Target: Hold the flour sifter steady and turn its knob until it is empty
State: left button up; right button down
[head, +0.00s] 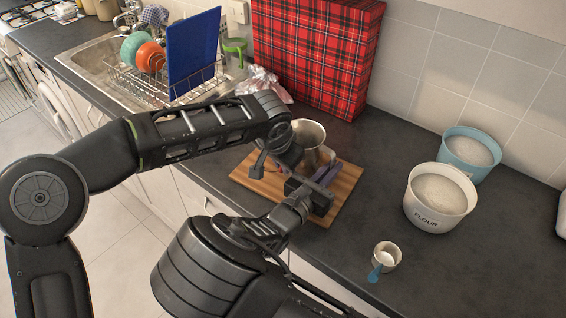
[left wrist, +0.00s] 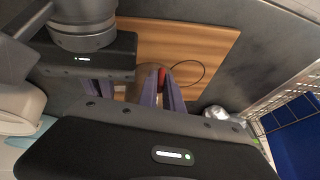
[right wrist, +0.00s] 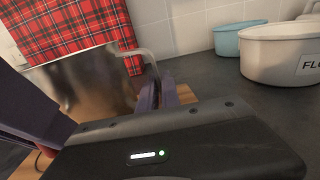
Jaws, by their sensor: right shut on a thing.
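The metal flour sifter (head: 310,133) stands over the wooden board (head: 347,183), partly hidden by my arms. In the right wrist view its shiny side (right wrist: 85,85) fills the left, with a bent metal handle (right wrist: 147,58). My right gripper (right wrist: 162,92) is shut on that handle. In the head view the right gripper (head: 318,193) is over the board's front part. My left gripper (left wrist: 163,85) is beside the sifter, its fingers either side of the red knob (left wrist: 162,77). Whether they press on it is unclear. The sifter's inside is hidden.
A white flour tub (head: 437,200) and a blue tub (head: 468,150) stand at the right, with a small cup and blue scoop (head: 384,260) in front. A red tartan box (head: 315,55) stands behind. The dish rack (head: 160,85) is at the back left.

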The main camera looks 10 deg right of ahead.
pick_arm(q)
grip_shut()
jog(key=shift+s+d+m+t+y, duration=0.2)
jog(key=shift+m+t+y, duration=0.1)
jog(key=shift+t+y, duration=0.3)
jog(key=shift+f+t+y, duration=0.1)
jog(key=shift+t+y, duration=0.3)
jog(key=shift+t, duration=0.2)
jog(key=shift+o, duration=2)
grip_release()
jog(key=v, duration=1.2)
